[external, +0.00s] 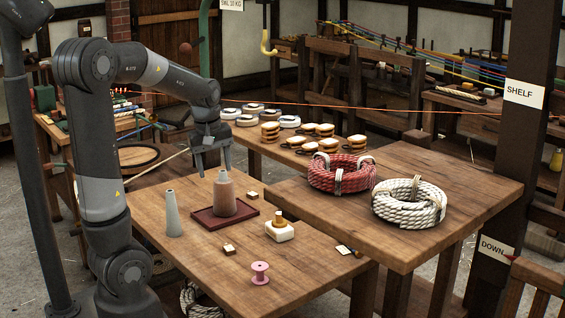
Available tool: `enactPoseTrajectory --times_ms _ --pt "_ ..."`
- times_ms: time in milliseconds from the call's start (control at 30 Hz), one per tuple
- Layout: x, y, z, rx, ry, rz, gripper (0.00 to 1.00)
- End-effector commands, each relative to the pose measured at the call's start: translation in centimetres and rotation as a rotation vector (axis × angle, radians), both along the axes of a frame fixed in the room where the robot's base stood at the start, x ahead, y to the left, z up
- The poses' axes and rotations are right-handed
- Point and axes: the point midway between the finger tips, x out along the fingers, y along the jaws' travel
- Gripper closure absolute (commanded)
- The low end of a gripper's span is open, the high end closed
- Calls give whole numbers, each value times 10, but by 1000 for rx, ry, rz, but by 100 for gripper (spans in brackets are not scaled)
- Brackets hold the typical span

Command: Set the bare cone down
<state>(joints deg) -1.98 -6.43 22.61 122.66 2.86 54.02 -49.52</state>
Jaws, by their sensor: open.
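A plain grey cone (172,218) stands upright on the wooden table (190,262), left of a dark red tray (205,220). It looks bare. A wider reddish-brown cone (224,200) stands upright on the tray; it may be wound with twine, but I cannot tell. My gripper (214,172) points down with its fingers apart, at about the top of the reddish-brown cone. I cannot tell whether a finger touches that cone. Nothing shows held between the fingers.
A white block with a wooden knob (279,231), a pink spool (260,273) and small wooden blocks (229,249) lie on the same table. Red (340,176) and white (408,204) rope coils sit on the higher table at right. The table's front left is clear.

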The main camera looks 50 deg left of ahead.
Motion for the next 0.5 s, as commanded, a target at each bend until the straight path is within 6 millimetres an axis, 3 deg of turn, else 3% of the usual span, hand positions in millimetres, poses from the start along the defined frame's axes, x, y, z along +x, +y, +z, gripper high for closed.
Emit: enactPoseTrajectory --times_ms 200,500 --pt "-34 -73 31 45 -112 -428 42" --pt "-93 -150 48 222 -226 -973 42"
